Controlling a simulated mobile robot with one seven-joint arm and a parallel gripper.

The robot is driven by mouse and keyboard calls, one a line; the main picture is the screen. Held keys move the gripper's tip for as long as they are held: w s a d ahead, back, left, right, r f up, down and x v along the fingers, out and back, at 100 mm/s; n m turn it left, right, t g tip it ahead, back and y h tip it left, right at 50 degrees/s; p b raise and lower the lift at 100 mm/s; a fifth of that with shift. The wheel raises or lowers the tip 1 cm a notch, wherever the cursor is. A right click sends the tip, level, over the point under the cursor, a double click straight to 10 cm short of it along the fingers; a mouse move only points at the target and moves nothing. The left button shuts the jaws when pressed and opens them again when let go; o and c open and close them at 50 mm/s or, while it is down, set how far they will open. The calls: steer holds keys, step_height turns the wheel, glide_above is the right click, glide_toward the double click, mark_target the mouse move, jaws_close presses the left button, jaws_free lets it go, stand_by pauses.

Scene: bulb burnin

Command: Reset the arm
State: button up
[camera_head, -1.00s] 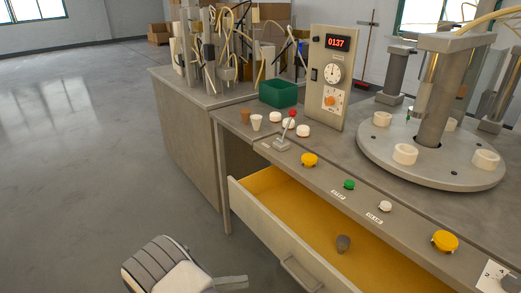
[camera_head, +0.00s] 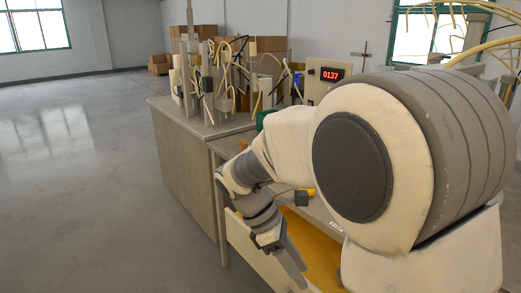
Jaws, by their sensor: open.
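My arm (camera_head: 380,160) fills the right half of the view, its large round joint close to the camera. The forearm reaches down and left to my gripper (camera_head: 292,262), which is open and hangs over the front of the open drawer (camera_head: 325,260). I see nothing held in it, though its far side is partly hidden. The drawer's yellow inside shows only in part behind the arm.
The bench (camera_head: 232,146) runs behind my arm. A panel with a red display reading 0137 (camera_head: 331,74) stands on it, partly covered. A green bin (camera_head: 262,121) is mostly hidden. The floor (camera_head: 80,180) at left is clear.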

steer(key=s+d+r+m+t+y, duration=0.35)
steer(key=s+m, duration=0.25)
steer(key=m, duration=0.2)
steer(key=s+d+r+m+t+y, duration=0.35)
steer(key=s+r+m, duration=0.2)
steer(key=m, duration=0.25)
step_height(320, 180, up, 16)
steer(key=p, duration=1.6)
steer(key=shift+s+a+m+t+h, duration=0.2)
steer(key=shift+s+m+t+h, duration=0.1)
steer(key=shift+t+h, duration=0.1)
